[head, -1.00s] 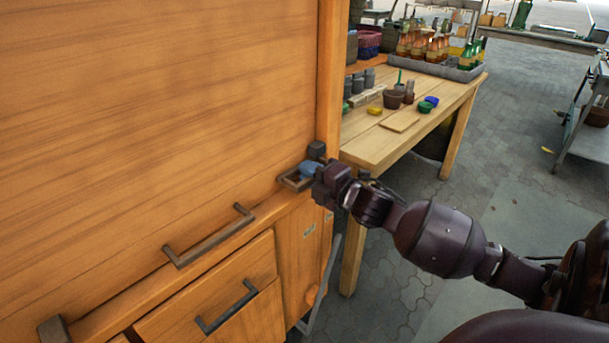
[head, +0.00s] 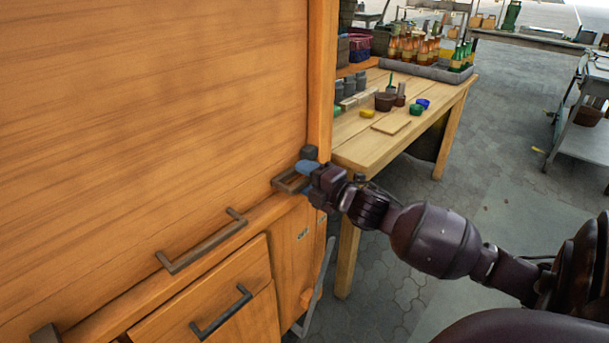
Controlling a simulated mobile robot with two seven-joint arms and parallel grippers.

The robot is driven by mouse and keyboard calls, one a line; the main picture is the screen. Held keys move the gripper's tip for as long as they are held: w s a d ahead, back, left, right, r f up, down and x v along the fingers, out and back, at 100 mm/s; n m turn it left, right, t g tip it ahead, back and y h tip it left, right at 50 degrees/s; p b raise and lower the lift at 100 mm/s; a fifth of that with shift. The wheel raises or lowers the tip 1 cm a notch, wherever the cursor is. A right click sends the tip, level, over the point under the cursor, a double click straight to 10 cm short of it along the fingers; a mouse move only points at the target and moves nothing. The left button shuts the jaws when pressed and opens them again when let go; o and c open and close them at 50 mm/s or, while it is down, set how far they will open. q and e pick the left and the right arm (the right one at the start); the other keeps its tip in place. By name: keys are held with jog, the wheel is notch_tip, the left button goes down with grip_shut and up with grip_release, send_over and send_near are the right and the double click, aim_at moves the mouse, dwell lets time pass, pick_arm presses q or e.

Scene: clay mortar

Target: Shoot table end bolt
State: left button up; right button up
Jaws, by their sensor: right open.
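The bolt at the table end shows as a small blue knob (head: 306,167) beside a dark bracket (head: 288,182) on the wooden cabinet's right edge. A dark block (head: 309,152) sits just above it. My right gripper (head: 318,175) is open and right at the blue knob, which its body partly covers. I cannot tell whether the fingers touch the knob. My left gripper is not in view.
The big wooden panel (head: 150,90) fills the left. A bar handle (head: 203,241) and a drawer handle (head: 222,312) stick out below it. A wooden table (head: 375,147) with bottles and pots stands behind. Paved floor is open at the right.

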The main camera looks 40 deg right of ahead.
pick_arm(q)
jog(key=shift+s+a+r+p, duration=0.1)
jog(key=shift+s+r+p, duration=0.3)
jog(key=shift+p, duration=0.6)
pick_arm(e)
jog(key=s, duration=1)
jog(key=shift+s+d, duration=0.15)
jog(key=shift+d, duration=0.25)
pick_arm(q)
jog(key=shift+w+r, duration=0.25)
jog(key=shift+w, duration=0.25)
